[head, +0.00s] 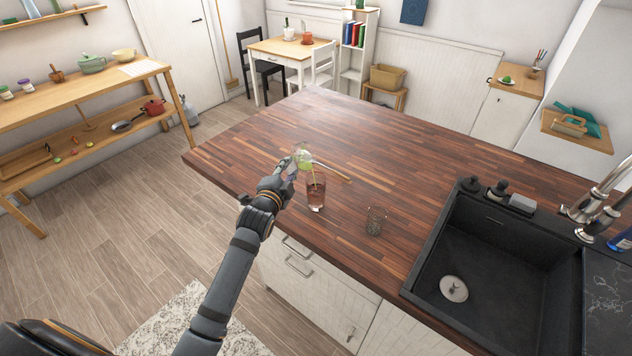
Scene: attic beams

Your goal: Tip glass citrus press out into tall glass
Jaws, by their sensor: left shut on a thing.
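The glass citrus press (304,154) is a small clear piece with a green tint, held above the counter in the head view. My left gripper (293,168) is shut on it, and it looks tilted over the tall glass. The tall glass (316,195) stands upright on the wooden counter just below, with a reddish-brown content. A thin yellow-green streak runs from the press down to the glass's mouth; I cannot tell if it is liquid. My gripper partly hides the press. My right gripper is not in view.
A short clear glass (375,220) stands right of the tall glass. A thin wooden-ended utensil (333,171) lies behind it. The black sink (490,270) is at the right. The dark wooden counter (390,140) is clear toward the back.

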